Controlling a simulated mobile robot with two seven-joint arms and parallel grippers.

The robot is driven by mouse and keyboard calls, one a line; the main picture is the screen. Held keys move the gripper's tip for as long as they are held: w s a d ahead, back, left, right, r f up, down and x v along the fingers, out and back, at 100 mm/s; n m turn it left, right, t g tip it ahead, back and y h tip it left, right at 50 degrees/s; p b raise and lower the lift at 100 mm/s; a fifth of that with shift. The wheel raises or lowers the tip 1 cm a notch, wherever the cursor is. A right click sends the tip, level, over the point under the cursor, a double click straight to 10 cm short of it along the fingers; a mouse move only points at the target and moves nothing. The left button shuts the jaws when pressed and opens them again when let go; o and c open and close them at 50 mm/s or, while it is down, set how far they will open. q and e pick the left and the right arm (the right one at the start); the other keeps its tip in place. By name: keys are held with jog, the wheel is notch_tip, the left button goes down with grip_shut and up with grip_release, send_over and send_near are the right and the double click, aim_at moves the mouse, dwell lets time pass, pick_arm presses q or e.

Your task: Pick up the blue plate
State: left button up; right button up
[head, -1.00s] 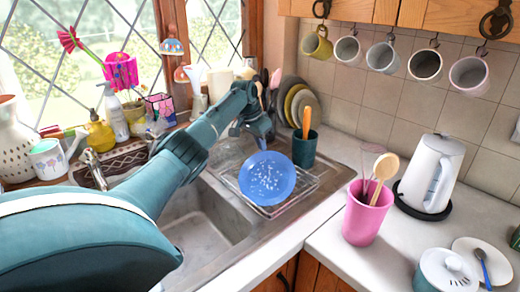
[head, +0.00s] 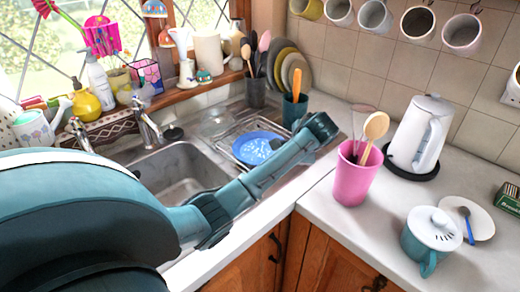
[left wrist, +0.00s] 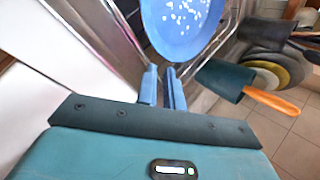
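The blue plate (head: 250,144), with white speckles, rests in the wire dish rack (head: 226,138) beside the sink in the head view. My left arm partly covers its right side there. In the left wrist view the plate (left wrist: 185,25) is at the top, cut off by the picture edge. My left gripper (left wrist: 163,72) has its two blue fingers a small gap apart, pointing at the plate's near rim. The fingertips are very close to the rim; I cannot tell whether they touch it. Nothing shows between the fingers. My right gripper is out of view.
A dark green utensil pot (head: 293,110) with an orange handle stands just behind the rack; it is close to my fingers in the left wrist view (left wrist: 222,78). Stacked plates (head: 291,70) lean behind. A pink pot (head: 356,182) and white kettle (head: 418,135) stand at right.

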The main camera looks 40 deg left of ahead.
pick_arm(q)
jog(key=shift+y, duration=0.9)
jog(key=s+d, duration=0.1)
jog(key=s, duration=0.1)
jog(key=s+d+r, duration=0.1)
jog(key=s, duration=0.1)
jog(key=s+d, duration=0.1)
jog(key=s, duration=0.1)
jog(key=shift+d+r, duration=0.15)
jog(key=shift+r, duration=0.05)
jog(key=s+r+n+y, duration=0.2)
jog(key=s, duration=0.4)
jog(key=x, duration=0.7)
jog(key=shift+a, duration=0.4)
jog(key=x, duration=0.5)
jog(key=shift+w+a+f+p, duration=0.1)
jog(key=shift+w+f+p, duration=0.2)
jog(key=shift+f+p, duration=0.05)
jog(key=shift+f, duration=0.1)
grip_shut()
jog(key=shift+s, duration=0.1)
